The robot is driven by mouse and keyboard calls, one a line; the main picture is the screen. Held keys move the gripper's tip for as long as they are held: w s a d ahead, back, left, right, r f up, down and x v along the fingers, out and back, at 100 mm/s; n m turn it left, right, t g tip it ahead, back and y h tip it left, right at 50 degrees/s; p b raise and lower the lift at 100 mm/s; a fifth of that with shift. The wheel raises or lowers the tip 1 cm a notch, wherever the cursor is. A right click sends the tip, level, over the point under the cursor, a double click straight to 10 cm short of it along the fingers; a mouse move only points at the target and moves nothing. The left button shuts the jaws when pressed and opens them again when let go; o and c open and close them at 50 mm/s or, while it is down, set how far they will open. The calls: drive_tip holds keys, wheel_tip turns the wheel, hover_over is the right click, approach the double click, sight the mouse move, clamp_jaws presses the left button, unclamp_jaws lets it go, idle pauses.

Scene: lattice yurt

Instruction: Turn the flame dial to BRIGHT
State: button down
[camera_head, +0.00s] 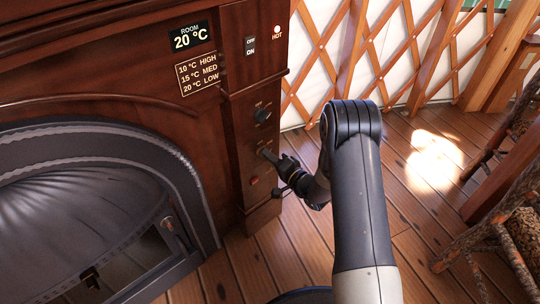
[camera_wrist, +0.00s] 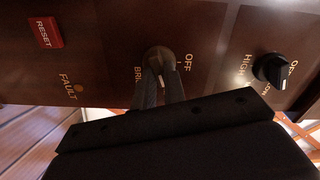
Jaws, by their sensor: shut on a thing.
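The flame dial (camera_wrist: 158,54) is a dark grey round knob on the brown stove panel in the wrist view. The fingers of my gripper (camera_wrist: 160,84) are shut on it from below. A pale pointer line on the dial runs down the picture between the fingers. "OFF" stands to its upper right. "BRI", the start of a label, shows at its lower left, the rest hidden behind a finger. Another label at the right is mostly covered. In the head view my gripper (camera_head: 272,157) reaches the panel at the dial, which is mostly hidden there.
A black dial (camera_wrist: 272,69) marked OFF, LOW, HIGH sits beside the held one. A red RESET button (camera_wrist: 45,32) and a FAULT lamp (camera_wrist: 78,88) are on the other side. An OFF/ON switch (camera_head: 251,45) and lit HOT lamp (camera_head: 277,29) are higher up.

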drive_tip(key=m+p, duration=0.1)
drive_tip(key=m, duration=0.5)
drive_tip(key=m+p, duration=0.2)
drive_tip(key=m, duration=0.5)
drive_tip(key=shift+f+m, duration=0.2)
drive_tip(key=shift+m, duration=0.1)
idle(0.4)
drive_tip(key=c, duration=1.5)
unclamp_jaws()
drive_tip(key=p+v, duration=0.2)
drive_tip(key=v, duration=0.8)
drive_tip(key=shift+s+d+p, duration=0.25)
drive_tip(key=shift+s+p, duration=0.1)
drive_tip(key=shift+p, duration=0.05)
